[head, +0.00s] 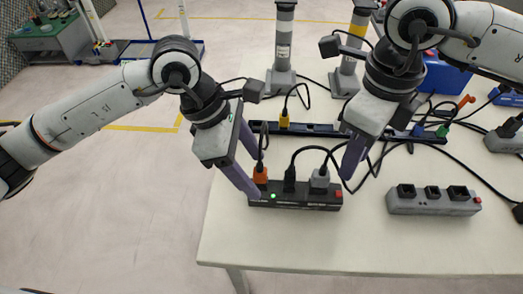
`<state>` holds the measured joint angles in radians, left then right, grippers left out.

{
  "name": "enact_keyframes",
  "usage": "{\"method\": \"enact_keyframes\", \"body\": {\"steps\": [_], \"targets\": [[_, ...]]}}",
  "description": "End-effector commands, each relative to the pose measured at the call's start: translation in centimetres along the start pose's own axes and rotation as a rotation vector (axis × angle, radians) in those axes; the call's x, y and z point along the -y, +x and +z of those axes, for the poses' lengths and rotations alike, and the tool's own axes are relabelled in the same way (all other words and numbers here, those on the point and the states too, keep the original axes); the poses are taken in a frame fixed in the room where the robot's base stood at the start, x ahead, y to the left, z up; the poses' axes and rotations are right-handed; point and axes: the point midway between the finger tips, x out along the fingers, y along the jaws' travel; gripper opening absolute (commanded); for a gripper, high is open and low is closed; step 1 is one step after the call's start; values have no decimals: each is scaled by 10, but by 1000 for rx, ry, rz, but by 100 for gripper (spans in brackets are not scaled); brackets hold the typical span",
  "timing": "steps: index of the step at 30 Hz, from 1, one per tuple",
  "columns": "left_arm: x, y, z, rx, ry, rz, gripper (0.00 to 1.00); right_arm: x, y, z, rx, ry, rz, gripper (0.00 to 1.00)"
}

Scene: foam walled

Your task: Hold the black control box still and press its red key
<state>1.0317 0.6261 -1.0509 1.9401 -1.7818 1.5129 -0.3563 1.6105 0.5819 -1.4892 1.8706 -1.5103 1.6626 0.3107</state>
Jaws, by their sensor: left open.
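The black control box (300,205) is a low, long block near the front edge of the table, with a small green light at its left part. Its red key (338,194) is at the right end. Orange, black and grey plugs stand in its top. My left gripper (257,178) is open, its purple fingers at the box's left end; one fingertip overlaps the box's front left corner, and I cannot tell whether it touches. My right gripper (347,179) points down just above and right of the red key, apart from it. Its fingers show as one purple shape.
A grey box (433,206) with black sockets and a red key stands to the right. A long dark strip (315,129) with plugs lies behind. Loose black cables cross the right side. The pale table (320,245) is clear in front of the boxes.

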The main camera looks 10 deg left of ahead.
Motion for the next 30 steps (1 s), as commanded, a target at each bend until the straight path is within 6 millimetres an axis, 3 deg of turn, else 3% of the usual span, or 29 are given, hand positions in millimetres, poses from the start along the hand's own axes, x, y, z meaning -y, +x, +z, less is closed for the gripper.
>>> {"method": "enact_keyframes", "body": {"steps": [3, 9, 22, 23, 30], "targets": [[1, 23, 0, 0, -1, -3, 61, 0, 0, 0, 1, 2, 1, 31], [0, 50, 0, 1, -1, -1, 61, 0, 0, 0, 2, 3, 2, 31], [0, 61, 0, 0, 1, 1, 61, 0, 0, 0, 2, 3, 3, 31], [0, 61, 0, 0, 1, 1, 59, 0, 0, 0, 2, 3, 3, 31], [0, 61, 0, 0, 0, 1, 19, 0, 0, 0, 2, 3, 3, 31]]}}
